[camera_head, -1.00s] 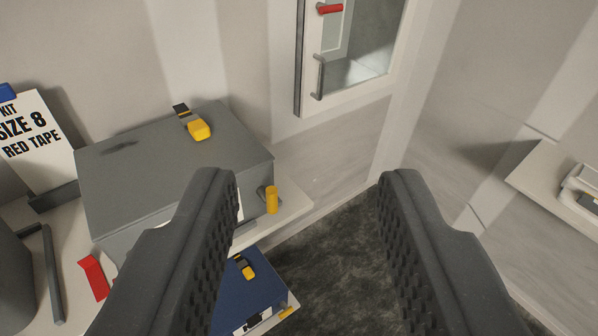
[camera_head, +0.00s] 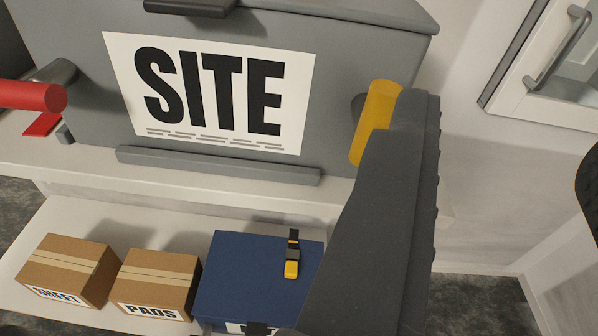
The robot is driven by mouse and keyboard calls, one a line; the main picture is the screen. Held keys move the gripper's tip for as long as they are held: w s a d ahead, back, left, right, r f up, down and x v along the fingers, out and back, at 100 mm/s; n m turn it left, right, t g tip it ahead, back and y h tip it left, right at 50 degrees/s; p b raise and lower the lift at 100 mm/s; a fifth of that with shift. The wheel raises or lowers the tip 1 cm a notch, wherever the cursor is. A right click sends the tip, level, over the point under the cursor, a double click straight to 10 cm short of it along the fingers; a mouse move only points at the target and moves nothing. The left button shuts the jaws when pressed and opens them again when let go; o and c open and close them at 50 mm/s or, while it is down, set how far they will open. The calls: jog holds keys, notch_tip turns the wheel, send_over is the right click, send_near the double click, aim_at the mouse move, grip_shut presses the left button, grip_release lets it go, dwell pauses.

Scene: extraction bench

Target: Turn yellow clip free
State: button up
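The yellow clip (camera_head: 377,112) is a short rounded bar at the right end of the front of the grey SITE box (camera_head: 85,100). It stands nearly upright, its top tilted slightly right. My gripper (camera_head: 505,140) is open and empty. Its left finger is large in the picture, just right of the yellow clip, and overlaps the clip's lower right edge. The clip lies outside the gap between the fingers. I cannot tell whether finger and clip touch. The right finger shows only at the right picture edge.
A red clip (camera_head: 30,95) sticks out at the box's left end. On the shelf below stand two cardboard boxes (camera_head: 70,262) (camera_head: 160,275) and a blue box (camera_head: 245,270) with a black and yellow latch (camera_head: 292,258). A white-framed glass door (camera_head: 545,110) with a grey handle is at upper right.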

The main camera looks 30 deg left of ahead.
jog(key=y+p, duration=0.1)
jog(key=y, duration=0.1)
send_near(382, 114)
jog(key=shift+g, duration=0.3)
jog(key=x, duration=0.7)
jog(key=p+x, duration=0.1)
jog(key=x, duration=0.3)
jog(key=shift+w+r, duration=0.1)
jog(key=shift+r, duration=0.2)
grip_shut()
